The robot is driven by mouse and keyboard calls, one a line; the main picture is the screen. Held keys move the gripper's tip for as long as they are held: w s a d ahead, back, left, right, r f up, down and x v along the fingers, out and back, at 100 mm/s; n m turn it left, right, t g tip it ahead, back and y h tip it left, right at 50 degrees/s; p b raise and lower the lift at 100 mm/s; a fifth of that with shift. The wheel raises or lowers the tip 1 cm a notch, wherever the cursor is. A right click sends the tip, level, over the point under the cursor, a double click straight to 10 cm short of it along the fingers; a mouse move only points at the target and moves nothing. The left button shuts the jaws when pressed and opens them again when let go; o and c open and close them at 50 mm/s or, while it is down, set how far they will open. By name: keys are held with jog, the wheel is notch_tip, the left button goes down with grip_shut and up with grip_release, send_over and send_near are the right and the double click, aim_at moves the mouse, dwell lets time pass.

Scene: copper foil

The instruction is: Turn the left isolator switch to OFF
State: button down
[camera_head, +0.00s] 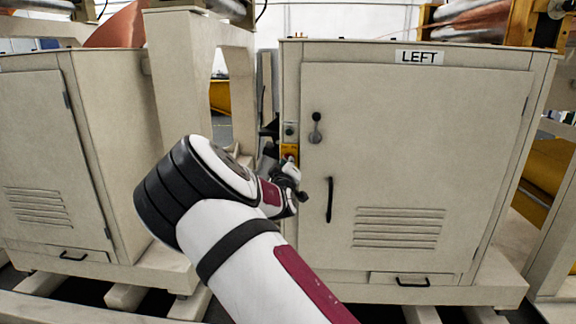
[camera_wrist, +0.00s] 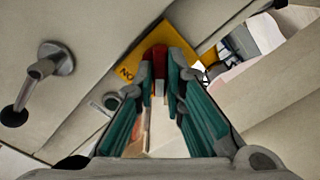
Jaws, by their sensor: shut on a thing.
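My gripper is shut on the red handle, with a teal-padded finger on each side. In the head view, my gripper (camera_head: 290,172) is at the cabinet's edge just below the yellow plate, and the handle is mostly hidden there.
The cabinet door (camera_head: 430,150) has a knob-ended latch (camera_head: 315,128), which also shows in the wrist view (camera_wrist: 45,70). A black door handle (camera_head: 329,200) is close to the right of my gripper. A beige post (camera_head: 175,90) stands to the left.

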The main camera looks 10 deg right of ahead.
jog(key=c, duration=1.7)
grip_release()
jog(key=shift+o, duration=0.2)
jog(key=v, duration=1.2)
